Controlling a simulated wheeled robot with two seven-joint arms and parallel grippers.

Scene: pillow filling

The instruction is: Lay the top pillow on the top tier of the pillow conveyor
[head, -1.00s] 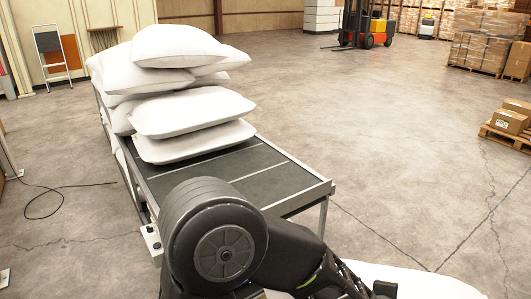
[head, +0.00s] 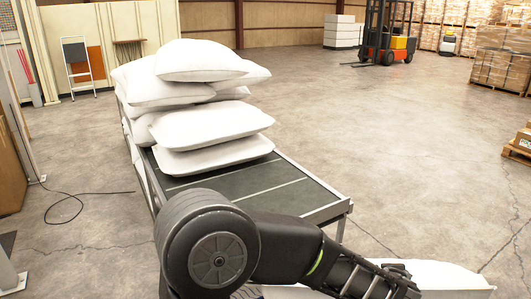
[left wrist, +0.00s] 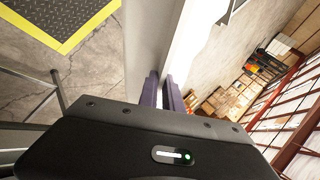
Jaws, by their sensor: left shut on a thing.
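My left gripper (head: 397,283) is at the bottom right of the head view. It is shut on the edge of a white pillow (head: 445,275), which lies partly behind the arm and off the bottom edge. In the left wrist view, the two fingers (left wrist: 163,92) close on the pillow's pale edge (left wrist: 192,45). The pillow conveyor (head: 255,190) has a dark belt with pale cross lines and a metal frame. Several white pillows (head: 210,125) are piled at its far end, and its near end is bare. My right gripper is not in view.
A black cable (head: 62,207) lies on the concrete floor left of the conveyor. A forklift (head: 388,35) and stacked boxes on pallets (head: 503,65) stand far back. The left wrist view shows a dark mat with a yellow border (left wrist: 88,25).

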